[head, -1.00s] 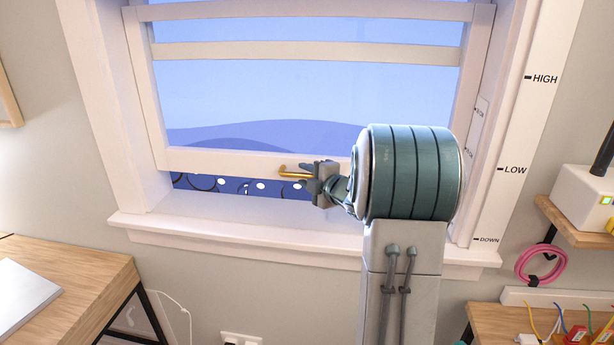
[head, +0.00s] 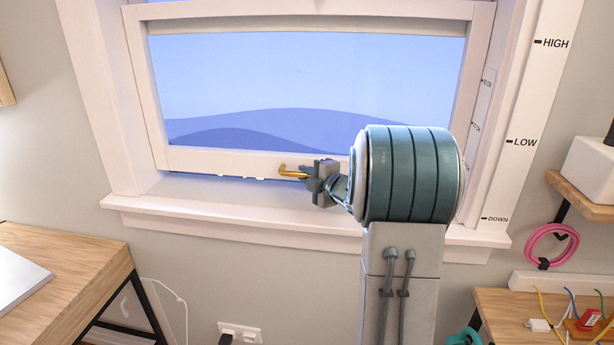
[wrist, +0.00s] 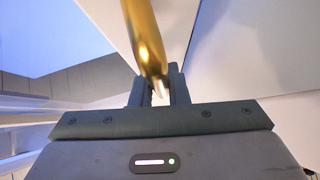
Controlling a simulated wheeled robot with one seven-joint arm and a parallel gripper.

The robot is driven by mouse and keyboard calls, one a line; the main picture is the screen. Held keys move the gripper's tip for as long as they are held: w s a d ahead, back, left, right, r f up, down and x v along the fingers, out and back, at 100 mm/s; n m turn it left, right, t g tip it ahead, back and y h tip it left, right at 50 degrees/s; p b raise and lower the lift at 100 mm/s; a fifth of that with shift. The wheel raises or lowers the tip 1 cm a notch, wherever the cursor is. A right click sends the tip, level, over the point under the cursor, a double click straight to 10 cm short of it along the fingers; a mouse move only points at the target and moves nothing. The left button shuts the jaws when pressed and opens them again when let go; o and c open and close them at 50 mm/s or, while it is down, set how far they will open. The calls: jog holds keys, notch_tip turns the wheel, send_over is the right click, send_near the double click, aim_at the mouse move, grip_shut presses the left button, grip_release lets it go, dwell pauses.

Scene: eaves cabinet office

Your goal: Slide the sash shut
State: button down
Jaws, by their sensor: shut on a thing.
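The white window sash (head: 228,160) hangs low in its frame, its bottom rail just above the sill (head: 230,213). A thin strip with dark and white bits shows below the rail, so a narrow gap is visible there. A brass handle (head: 291,173) is on the bottom rail. My gripper (head: 308,176) is at the handle's right end, shut on it. In the wrist view the brass handle (wrist: 146,40) runs down between the fingers (wrist: 155,92). My arm hides the rail's right part.
A scale on the right casing reads HIGH (head: 554,43), LOW and DOWN. A wooden desk (head: 60,265) stands at lower left. At right are a shelf (head: 585,200), a pink coil (head: 551,246) and a bench with wires (head: 500,305).

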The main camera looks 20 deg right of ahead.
jog(key=shift+f, duration=0.5)
jog(key=shift+r, duration=0.1)
jog(key=c, duration=1.4)
grip_release()
jog(key=b+v, duration=0.1)
jog(key=v, duration=1.3)
jog(key=shift+a, duration=0.1)
